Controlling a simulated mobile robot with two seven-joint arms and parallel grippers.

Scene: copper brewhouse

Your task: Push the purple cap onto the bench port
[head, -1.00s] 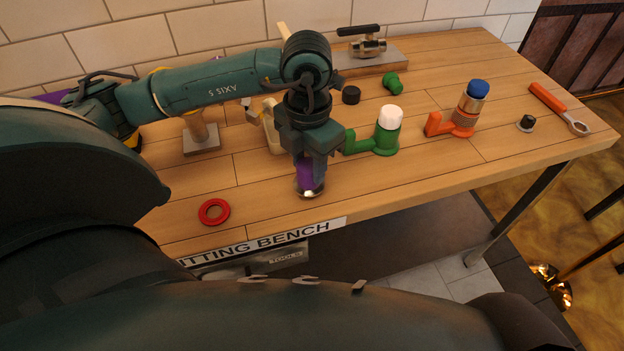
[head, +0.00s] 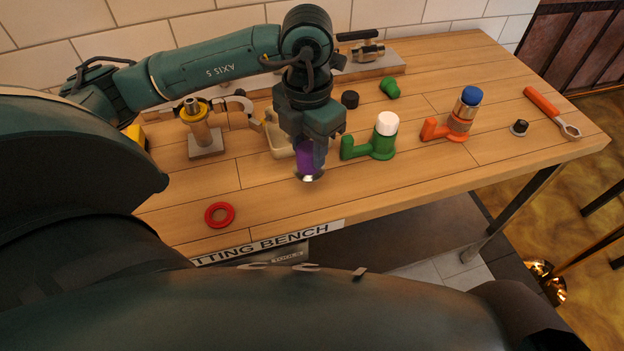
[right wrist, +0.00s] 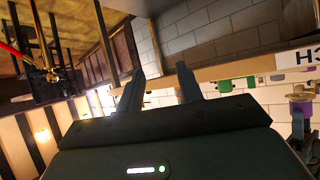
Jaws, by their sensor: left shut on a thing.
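The purple cap (head: 304,158) is between the fingers of my left gripper (head: 307,160), which is shut on it, and a shiny metal end shows below. The gripper points down above the front part of the bench, in front of a beige tray (head: 280,145). An upright copper-coloured post (head: 199,131) with a metal tip and yellow collar stands on a square plate to the left; it looks like the port, and the cap is well apart from it. The cap shows in the right wrist view (right wrist: 302,108). My right gripper (right wrist: 159,82) is open and empty, away from the bench top.
A red ring (head: 219,214) lies near the front edge. Right of the cap stand a green fitting with a white top (head: 383,138) and an orange fitting with a blue top (head: 460,117). A wrench (head: 548,108) lies far right. A valve (head: 367,50) stands behind.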

